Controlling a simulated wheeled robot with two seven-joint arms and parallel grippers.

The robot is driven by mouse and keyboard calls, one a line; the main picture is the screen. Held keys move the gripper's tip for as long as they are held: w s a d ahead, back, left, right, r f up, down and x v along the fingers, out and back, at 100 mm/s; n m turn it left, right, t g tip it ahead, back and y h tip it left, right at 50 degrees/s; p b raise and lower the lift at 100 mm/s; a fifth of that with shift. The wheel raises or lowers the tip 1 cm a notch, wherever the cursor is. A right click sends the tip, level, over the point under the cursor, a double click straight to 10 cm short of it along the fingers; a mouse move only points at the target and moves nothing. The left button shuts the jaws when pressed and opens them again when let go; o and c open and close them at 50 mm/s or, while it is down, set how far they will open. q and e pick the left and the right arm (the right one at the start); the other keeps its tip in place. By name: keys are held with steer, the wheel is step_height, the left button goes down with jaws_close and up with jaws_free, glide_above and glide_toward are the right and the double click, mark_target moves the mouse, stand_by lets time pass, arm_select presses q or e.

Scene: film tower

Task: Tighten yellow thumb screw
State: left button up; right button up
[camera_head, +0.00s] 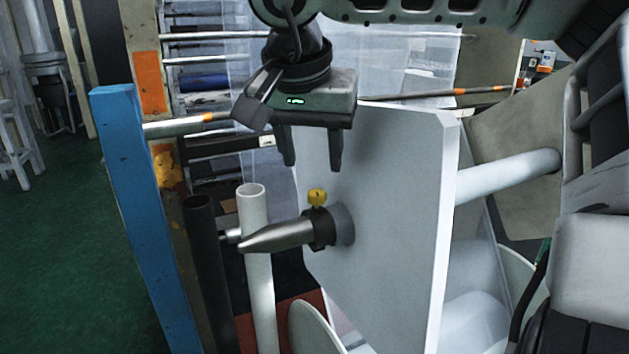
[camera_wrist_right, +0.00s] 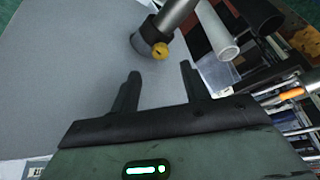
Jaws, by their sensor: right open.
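The yellow thumb screw (camera_head: 317,197) stands on top of a dark collar (camera_head: 322,229) around a grey metal spindle (camera_head: 278,236), beside a large pale plate (camera_head: 385,190). In the right wrist view the screw (camera_wrist_right: 160,51) lies ahead of the fingers, between them sideways and apart from both. My right gripper (camera_head: 312,165) points down above the screw, with its two dark fingers spread and nothing between them. It also shows open in the right wrist view (camera_wrist_right: 160,75). My left gripper is not in view.
A white tube (camera_head: 256,270) and a dark tube (camera_head: 207,270) stand upright near the spindle's tip. A blue post (camera_head: 145,210) stands at the left. A rack with rods is behind. Green floor (camera_head: 65,260) lies open at the far left.

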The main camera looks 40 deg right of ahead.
mark_target(317, 192)
steer(key=x, duration=0.6)
steer(key=shift+d+f+p, duration=0.1)
steer(key=shift+f+p, duration=0.15)
steer(key=shift+p, duration=0.05)
steer(key=c, duration=1)
